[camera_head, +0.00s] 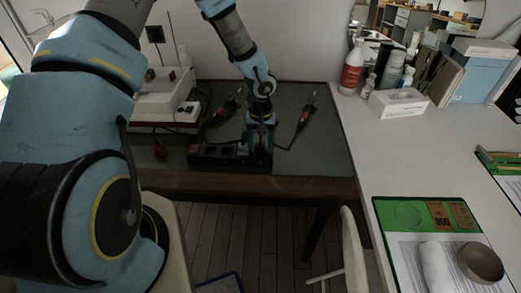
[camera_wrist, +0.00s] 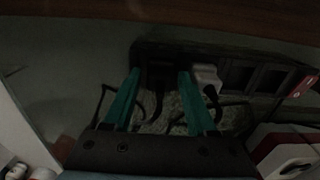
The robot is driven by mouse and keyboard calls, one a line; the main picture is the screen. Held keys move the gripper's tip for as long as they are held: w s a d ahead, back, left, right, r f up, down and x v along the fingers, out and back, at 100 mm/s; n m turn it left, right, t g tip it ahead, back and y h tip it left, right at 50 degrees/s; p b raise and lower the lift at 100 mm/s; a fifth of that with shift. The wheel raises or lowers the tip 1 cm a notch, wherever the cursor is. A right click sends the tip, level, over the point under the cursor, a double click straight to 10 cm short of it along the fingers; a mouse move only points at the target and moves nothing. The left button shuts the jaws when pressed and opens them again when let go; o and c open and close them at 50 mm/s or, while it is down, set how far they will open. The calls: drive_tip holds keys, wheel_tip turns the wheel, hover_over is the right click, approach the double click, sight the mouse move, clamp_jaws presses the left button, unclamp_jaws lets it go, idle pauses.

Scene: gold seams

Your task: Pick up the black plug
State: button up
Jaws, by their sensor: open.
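The black plug (camera_wrist: 160,78) sits in a dark power strip (camera_wrist: 240,75) in the wrist view, with its black cord hanging from it. My gripper (camera_wrist: 160,73) is open, with one teal finger on each side of the plug. I cannot tell whether the fingers touch it. In the head view my gripper (camera_head: 260,135) points down at the right part of the power strip (camera_head: 212,153), and the black plug is hidden there. A white plug (camera_wrist: 207,77) with a dark cord sits beside it, close to the right finger.
The power strip lies near the front edge of a grey-green bench (camera_head: 330,150). Two soldering-iron-like tools (camera_head: 305,112) and a white box-like unit (camera_head: 160,95) stand behind and around it. Loose cords lie nearby. A white table (camera_head: 420,160) is on the right.

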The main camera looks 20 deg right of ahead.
clamp_jaws()
idle(0.6)
